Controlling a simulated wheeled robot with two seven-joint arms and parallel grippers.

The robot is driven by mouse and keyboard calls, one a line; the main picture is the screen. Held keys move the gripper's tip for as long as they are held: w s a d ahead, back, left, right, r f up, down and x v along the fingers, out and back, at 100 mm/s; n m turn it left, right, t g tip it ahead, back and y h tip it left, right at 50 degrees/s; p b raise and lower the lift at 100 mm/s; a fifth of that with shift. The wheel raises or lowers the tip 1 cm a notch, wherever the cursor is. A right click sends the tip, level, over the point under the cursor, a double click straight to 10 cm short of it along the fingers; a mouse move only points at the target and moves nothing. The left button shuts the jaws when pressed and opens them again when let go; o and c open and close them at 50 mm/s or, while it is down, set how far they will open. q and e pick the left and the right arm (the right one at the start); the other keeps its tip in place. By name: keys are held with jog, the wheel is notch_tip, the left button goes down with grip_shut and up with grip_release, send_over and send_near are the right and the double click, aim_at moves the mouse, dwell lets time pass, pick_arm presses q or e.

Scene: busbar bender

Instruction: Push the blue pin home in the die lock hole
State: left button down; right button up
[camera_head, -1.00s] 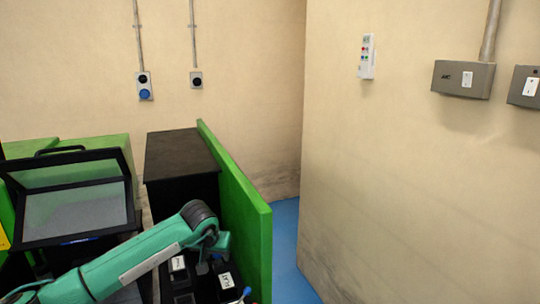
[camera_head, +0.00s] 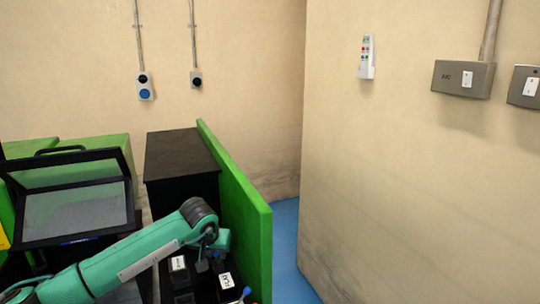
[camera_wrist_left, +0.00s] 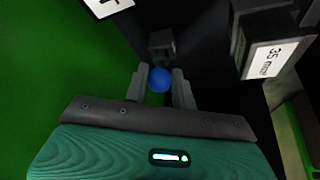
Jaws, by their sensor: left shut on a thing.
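The blue pin shows in the left wrist view as a round blue head (camera_wrist_left: 159,80) between the two grey fingers of my left gripper (camera_wrist_left: 160,88). The gripper is shut on it. A small dark grey block (camera_wrist_left: 162,43) lies just beyond the pin. The die lock hole is not visible, and I cannot tell how far in the pin sits. In the head view my left arm reaches in from the left, and its wrist hangs over the dark dies beside the green panel. My right gripper is not in view.
A black block labelled FLAT (camera_head: 226,281) and another labelled block (camera_head: 178,263) stand near the gripper. A block marked 35 mm (camera_wrist_left: 272,58) is at the right in the wrist view. The green panel (camera_head: 238,210) bounds the right side.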

aim_at(216, 253)
pick_arm(q)
jog(key=shift+r, duration=0.65)
jog(key=shift+r+p, duration=0.45)
jog(key=shift+r, duration=0.35)
jog(key=shift+r, duration=0.1)
jog(key=shift+r+p, duration=1.1)
jog(key=shift+r, duration=1.4)
jog(key=shift+f, duration=0.1)
